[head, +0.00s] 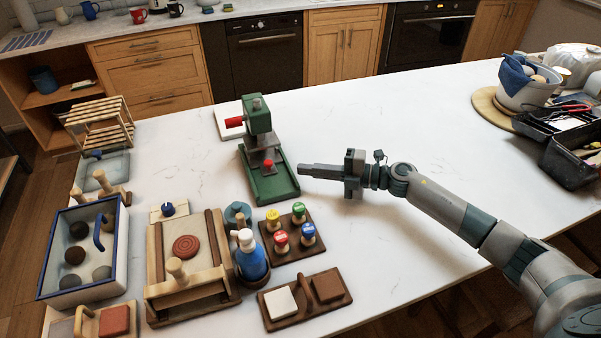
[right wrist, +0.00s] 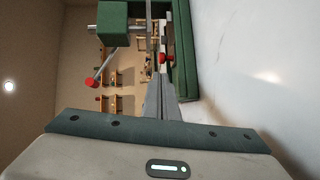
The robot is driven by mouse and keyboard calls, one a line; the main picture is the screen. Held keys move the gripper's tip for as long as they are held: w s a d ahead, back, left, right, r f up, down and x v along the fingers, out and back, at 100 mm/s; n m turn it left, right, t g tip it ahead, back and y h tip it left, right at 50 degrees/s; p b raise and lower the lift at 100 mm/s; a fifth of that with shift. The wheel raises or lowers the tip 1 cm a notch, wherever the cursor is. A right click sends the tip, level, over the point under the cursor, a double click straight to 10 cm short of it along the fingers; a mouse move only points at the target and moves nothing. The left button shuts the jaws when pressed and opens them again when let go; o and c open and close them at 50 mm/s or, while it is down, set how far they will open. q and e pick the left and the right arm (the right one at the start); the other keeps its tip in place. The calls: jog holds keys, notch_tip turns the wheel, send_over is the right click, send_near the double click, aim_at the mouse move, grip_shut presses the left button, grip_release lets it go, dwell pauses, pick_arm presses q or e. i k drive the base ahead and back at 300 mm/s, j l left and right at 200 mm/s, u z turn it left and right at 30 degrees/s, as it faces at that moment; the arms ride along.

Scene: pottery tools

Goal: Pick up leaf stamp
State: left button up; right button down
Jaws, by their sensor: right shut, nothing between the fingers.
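Several stamps with coloured tops stand upright on a dark wooden stand (head: 291,249) in the head view: a yellow one (head: 273,215), a green one (head: 299,209), a red one (head: 281,238) and a blue one (head: 308,230). I cannot tell from their tops which is the leaf stamp. My right gripper (head: 302,170) is shut and empty, above the table behind the stamps, pointing left just right of the green press. In the right wrist view its fingers (right wrist: 160,105) are together. My left gripper is not in view.
The green press (head: 262,125) with a red handle stands close to my right gripper; it also shows in the right wrist view (right wrist: 112,25). A blue bottle (head: 250,258) stands left of the stamps. A two-block tray (head: 280,325) lies in front. The table's right middle is clear.

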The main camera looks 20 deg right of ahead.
aim_at(272, 215)
jog(key=k, duration=1.55)
